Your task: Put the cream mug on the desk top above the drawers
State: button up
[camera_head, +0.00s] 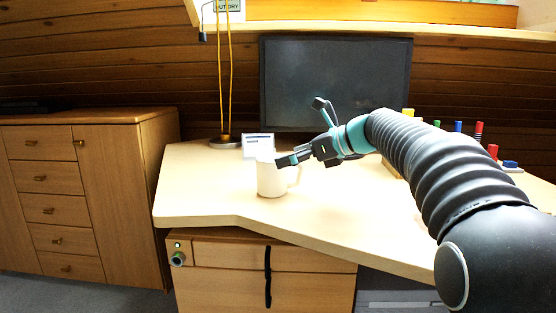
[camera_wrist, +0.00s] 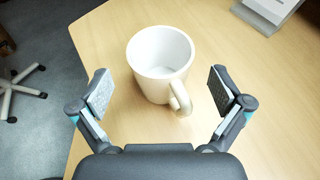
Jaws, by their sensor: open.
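The cream mug (camera_head: 270,180) stands upright on the light wooden desk top (camera_head: 215,205), near the desk's left part above the drawers (camera_head: 225,285). In the wrist view the mug (camera_wrist: 160,65) is empty, and its handle points toward my gripper and slightly right. My gripper (camera_head: 300,156) is beside the mug's upper right in the head view. In the wrist view my gripper (camera_wrist: 160,93) is open, with one finger on each side of the mug and a gap on both sides. The mug rests on the desk, not in my grip.
A monitor (camera_head: 335,82) stands at the back, with a lamp (camera_head: 222,139) and a small white card holder (camera_head: 257,143) to its left. Coloured markers (camera_head: 458,127) are at the right. A wooden cabinet (camera_head: 110,200) stands left. The desk's front left is clear.

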jog(key=p+v, duration=0.1)
jog(key=v, duration=0.6)
jog(key=shift+d, duration=0.25)
jog(key=shift+s+r, duration=0.1)
dwell(0.9)
